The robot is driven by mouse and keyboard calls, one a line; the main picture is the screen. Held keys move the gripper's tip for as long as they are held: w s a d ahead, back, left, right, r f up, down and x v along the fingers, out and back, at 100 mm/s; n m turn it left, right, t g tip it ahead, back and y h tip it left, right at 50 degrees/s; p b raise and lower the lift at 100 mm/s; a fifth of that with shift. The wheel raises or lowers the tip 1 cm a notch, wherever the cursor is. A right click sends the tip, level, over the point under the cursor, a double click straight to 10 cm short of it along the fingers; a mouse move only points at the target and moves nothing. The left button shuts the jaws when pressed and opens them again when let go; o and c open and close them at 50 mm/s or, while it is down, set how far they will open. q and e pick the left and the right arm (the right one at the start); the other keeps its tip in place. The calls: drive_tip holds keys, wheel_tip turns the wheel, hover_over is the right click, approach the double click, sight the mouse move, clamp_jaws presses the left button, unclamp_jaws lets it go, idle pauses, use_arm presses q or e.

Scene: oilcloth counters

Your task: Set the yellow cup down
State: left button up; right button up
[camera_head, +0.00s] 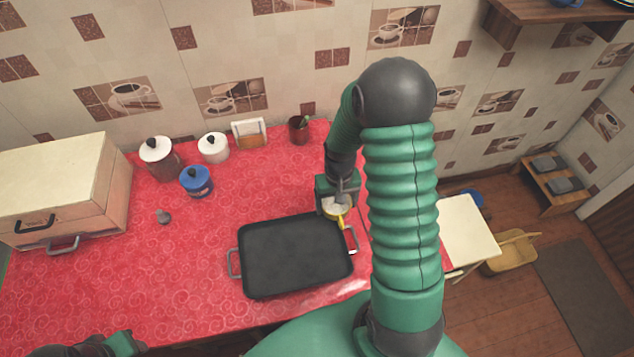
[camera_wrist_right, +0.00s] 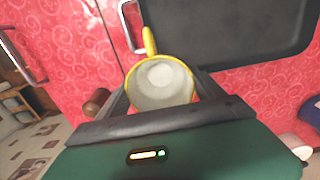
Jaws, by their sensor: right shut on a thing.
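The yellow cup (camera_head: 335,212), pale inside with a yellow rim and handle, is at the far right corner of the dark tray (camera_head: 295,255). In the right wrist view the cup (camera_wrist_right: 162,84) is upright, seen from above, between the fingers of my right gripper (camera_wrist_right: 160,95). My right gripper (camera_head: 338,198) is shut on the cup. I cannot tell whether the cup's base touches the counter. A bit of my left arm shows at the bottom left of the head view; its fingers are out of frame.
White canister (camera_head: 213,147), blue pot (camera_head: 196,181), brown-and-white jar (camera_head: 160,158) and utensil pot (camera_head: 299,129) stand at the back. A bread box (camera_head: 60,185) is left.

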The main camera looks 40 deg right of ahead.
drive_tip(key=w, duration=0.1)
drive_tip(key=w+d, duration=0.1)
drive_tip(key=w, duration=0.1)
drive_tip(key=w+d, duration=0.1)
drive_tip(key=shift+w+d+f+p, duration=0.2)
drive_tip(key=shift+w+f+p, duration=0.05)
drive_tip(key=shift+w+p, duration=0.05)
drive_tip(key=w+d, duration=0.1)
drive_tip(key=w, duration=0.5)
drive_tip(key=w+d+p, duration=0.1)
drive_tip(key=w, duration=0.2)
drive_tip(key=shift+w+d+f, duration=0.3)
drive_tip(key=shift+d+f, duration=0.05)
drive_tip(key=f, duration=0.3)
drive_tip(key=shift+d+f, duration=0.25)
drive_tip(key=shift+d, duration=0.1)
drive_tip(key=shift+d+f, duration=0.1)
drive_tip(key=shift+f, duration=0.05)
drive_tip(key=shift+c, duration=0.8)
drive_tip(key=o, duration=1.4)
drive_tip(key=shift+o, duration=1.4)
drive_tip(key=shift+a, duration=0.3)
drive_tip(key=shift+r, duration=0.2)
